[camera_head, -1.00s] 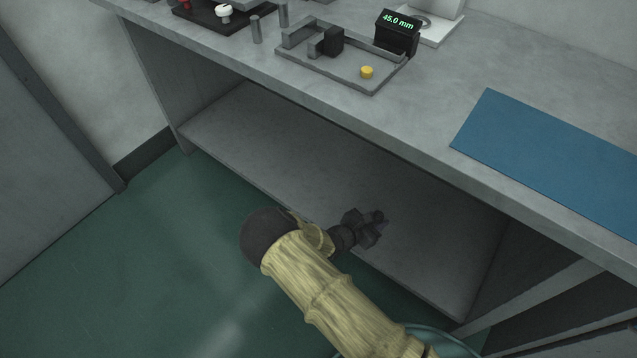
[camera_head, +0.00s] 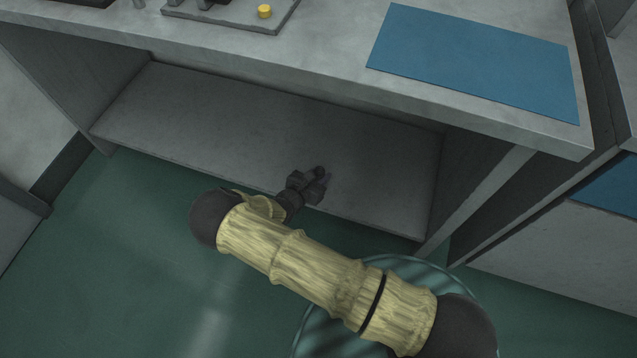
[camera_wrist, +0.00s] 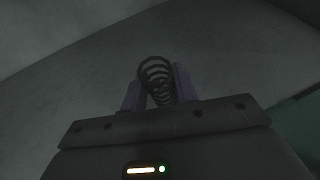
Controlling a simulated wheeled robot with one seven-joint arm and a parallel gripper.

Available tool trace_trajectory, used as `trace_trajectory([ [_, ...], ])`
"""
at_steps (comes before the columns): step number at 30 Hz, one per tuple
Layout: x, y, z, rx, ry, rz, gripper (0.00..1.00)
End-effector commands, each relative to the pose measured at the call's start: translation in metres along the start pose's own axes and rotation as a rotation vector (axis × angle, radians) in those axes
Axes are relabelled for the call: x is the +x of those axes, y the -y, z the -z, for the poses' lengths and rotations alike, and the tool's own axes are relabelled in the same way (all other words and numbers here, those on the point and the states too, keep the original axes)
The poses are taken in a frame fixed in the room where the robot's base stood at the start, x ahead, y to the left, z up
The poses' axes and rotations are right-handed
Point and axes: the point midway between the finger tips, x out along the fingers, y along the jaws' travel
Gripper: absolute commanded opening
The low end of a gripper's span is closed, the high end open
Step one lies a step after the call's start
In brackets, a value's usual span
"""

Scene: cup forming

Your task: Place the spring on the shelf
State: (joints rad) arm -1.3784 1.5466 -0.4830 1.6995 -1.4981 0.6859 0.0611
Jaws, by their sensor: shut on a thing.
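The spring (camera_wrist: 156,80) is a dark coil held between the two purple-grey fingers of my gripper (camera_wrist: 158,90) in the wrist view. My gripper is shut on it. In the head view my gripper (camera_head: 320,178) reaches in over the shelf (camera_head: 230,125), the grey board under the workbench. The spring is too small and dark to make out clearly there. I cannot tell whether the spring touches the shelf or hangs above it.
The grey benchtop (camera_head: 310,40) overhangs the shelf. On it lie a blue mat (camera_head: 475,60) and a fixture with a yellow button (camera_head: 264,11). A side panel (camera_head: 480,185) closes the shelf at the right. The shelf's left part is bare.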

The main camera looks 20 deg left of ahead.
Motion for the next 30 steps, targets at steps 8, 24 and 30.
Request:
trace_trajectory([
  [8, 0.006, 0.001, 0.013, -0.001, 0.000, 0.001, 0.07],
  [24, 0.019, 0.000, 0.045, 0.000, 0.001, 0.000, 0.07],
  [30, 0.021, 0.001, 0.047, 0.001, 0.001, 0.003, 0.41],
])
